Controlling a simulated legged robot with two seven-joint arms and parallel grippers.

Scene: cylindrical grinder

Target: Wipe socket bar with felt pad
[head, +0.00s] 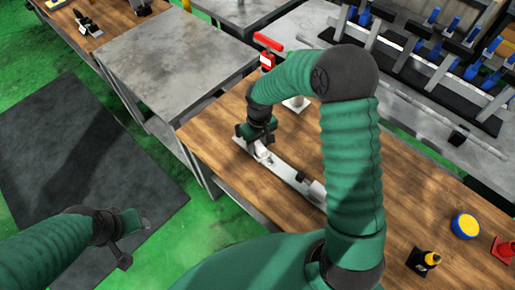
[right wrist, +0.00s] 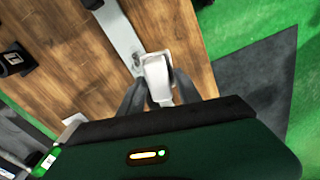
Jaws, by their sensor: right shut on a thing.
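The socket bar (head: 285,172) is a long, pale metal strip lying on the wooden bench; its upper part (right wrist: 122,35) shows in the right wrist view. My right gripper (head: 259,148) is over the bar's far left part, shut on the white felt pad (head: 262,154). In the right wrist view, the pad (right wrist: 157,72) sits between the two dark fingers and overlaps the bar; whether it touches the bar is unclear. My left gripper (head: 136,238) is out over the floor at lower left, away from the bench, with its fingers unclear.
A dark fitting (head: 301,176) sits by the bar's middle, partly near my right arm. A red-handled item (head: 267,58) stands at the bench's back edge. A blue-yellow tin (head: 466,226), a small bottle (head: 430,259) and a red object (head: 504,250) stand at right. A grey table (head: 180,60) adjoins left.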

